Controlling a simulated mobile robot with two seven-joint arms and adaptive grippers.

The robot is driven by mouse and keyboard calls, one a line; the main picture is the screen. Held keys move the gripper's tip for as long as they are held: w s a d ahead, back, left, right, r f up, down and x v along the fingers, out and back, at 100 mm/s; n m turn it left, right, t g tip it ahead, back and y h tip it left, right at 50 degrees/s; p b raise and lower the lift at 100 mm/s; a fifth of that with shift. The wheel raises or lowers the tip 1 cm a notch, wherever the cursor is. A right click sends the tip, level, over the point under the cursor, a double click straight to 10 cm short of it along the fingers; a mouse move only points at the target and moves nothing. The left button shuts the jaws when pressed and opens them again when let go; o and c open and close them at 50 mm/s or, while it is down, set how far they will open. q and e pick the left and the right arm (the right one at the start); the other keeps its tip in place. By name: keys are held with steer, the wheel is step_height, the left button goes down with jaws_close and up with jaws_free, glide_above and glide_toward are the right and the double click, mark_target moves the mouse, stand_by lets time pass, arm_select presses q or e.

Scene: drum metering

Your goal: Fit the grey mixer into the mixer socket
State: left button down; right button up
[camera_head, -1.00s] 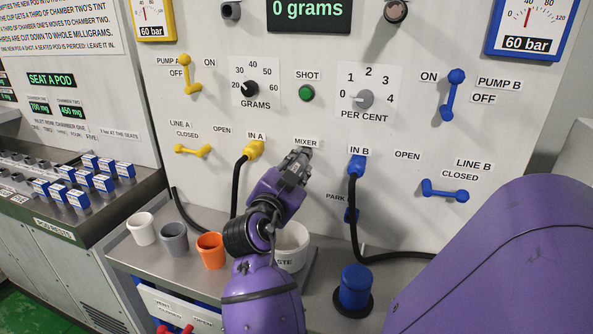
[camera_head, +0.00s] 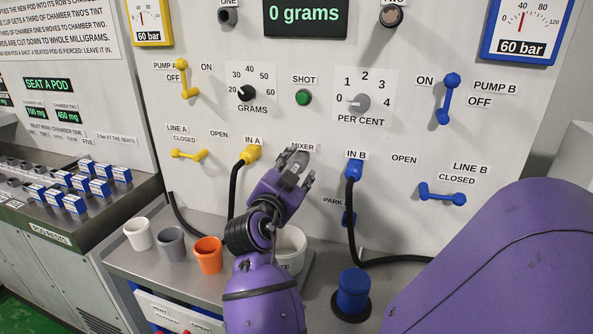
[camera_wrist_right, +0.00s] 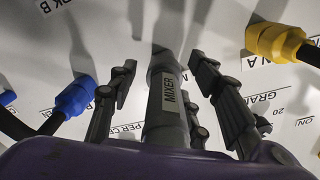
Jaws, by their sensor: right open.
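The grey mixer (camera_wrist_right: 166,125), a cylinder with a MIXER label, points straight at the panel in the right wrist view. Its far end meets the panel at the mixer socket (camera_wrist_right: 163,60); how deep it sits I cannot tell. My right gripper (camera_head: 297,163) is open at the panel just below the MIXER sign (camera_head: 303,147). Its two fingers stand apart on either side of the mixer, with visible gaps. In the head view the gripper largely hides the mixer and socket. My left gripper is out of view.
The yellow IN A plug (camera_head: 250,154) and blue IN B plug (camera_head: 354,168), with black hoses, flank the gripper. White, grey and orange cups (camera_head: 208,254) and a waste pot (camera_head: 291,247) stand below. A blue capped piece (camera_head: 353,291) stands at the right.

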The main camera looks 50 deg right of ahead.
steer(key=shift+a, duration=0.1)
steer(key=v, duration=0.7)
steer(key=shift+s+a, duration=0.1)
steer(key=shift+a, duration=0.05)
stand_by(0.4)
